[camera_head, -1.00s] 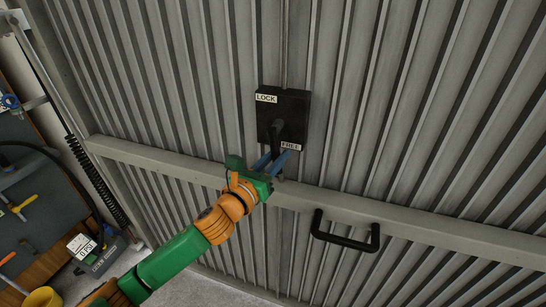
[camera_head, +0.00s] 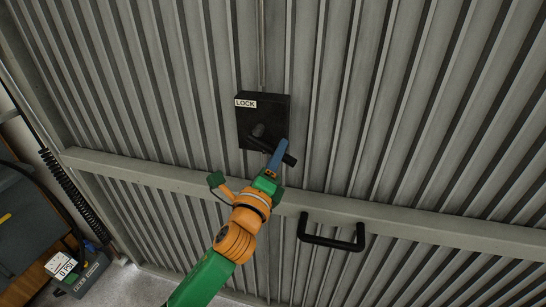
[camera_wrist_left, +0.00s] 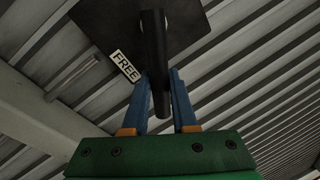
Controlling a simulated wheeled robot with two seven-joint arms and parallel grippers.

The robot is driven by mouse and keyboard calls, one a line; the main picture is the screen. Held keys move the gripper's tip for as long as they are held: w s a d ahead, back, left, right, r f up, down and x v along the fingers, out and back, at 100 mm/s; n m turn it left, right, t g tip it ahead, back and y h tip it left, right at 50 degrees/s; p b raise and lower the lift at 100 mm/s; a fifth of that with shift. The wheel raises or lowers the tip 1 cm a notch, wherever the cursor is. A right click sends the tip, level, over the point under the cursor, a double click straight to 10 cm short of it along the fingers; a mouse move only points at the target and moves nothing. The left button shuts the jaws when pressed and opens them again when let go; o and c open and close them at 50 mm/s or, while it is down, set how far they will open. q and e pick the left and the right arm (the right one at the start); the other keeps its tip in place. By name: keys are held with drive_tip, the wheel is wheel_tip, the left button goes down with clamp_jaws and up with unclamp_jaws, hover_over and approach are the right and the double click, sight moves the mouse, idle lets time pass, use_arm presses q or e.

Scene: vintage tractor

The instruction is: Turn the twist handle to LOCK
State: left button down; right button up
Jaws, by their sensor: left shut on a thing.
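The black twist handle (camera_head: 258,130) sits on a black square plate (camera_head: 274,108) on the ribbed metal door. Its lever slants down and to the right from the pivot. The white LOCK label (camera_head: 246,103) is at the plate's upper left. The FREE label (camera_wrist_left: 126,66) shows in the wrist view, left of the lever (camera_wrist_left: 178,95); it is hidden in the head view. My left gripper (camera_head: 277,155) is shut on the lever near its outer end, with one blue finger on each side (camera_wrist_left: 170,100). My right gripper is not in view.
A horizontal rail (camera_head: 400,222) crosses the door below the plate, just under my gripper. A black pull handle (camera_head: 331,241) sticks out at the lower right.

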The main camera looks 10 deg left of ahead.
use_arm(q)
drive_tip(key=r+n, duration=0.1)
drive_tip(key=n, duration=0.1)
drive_tip(key=r+n+y, duration=0.1)
drive_tip(key=n, duration=0.1)
drive_tip(key=shift+d+r+n, duration=0.1)
drive_tip(key=shift+d+n, duration=0.2)
drive_tip(key=shift+d, duration=0.05)
drive_tip(key=shift+r+n+y+p, duration=0.3)
drive_tip(key=shift+r+n+p, duration=0.1)
drive_tip(key=shift+n, duration=0.6)
drive_tip(key=shift+r+t, duration=0.1)
drive_tip(key=shift+t, duration=0.2)
drive_tip(key=c, duration=0.7)
unclamp_jaws()
drive_tip(key=b+v, duration=0.1)
drive_tip(key=v, duration=0.6)
drive_tip(key=shift+b, duration=0.4)
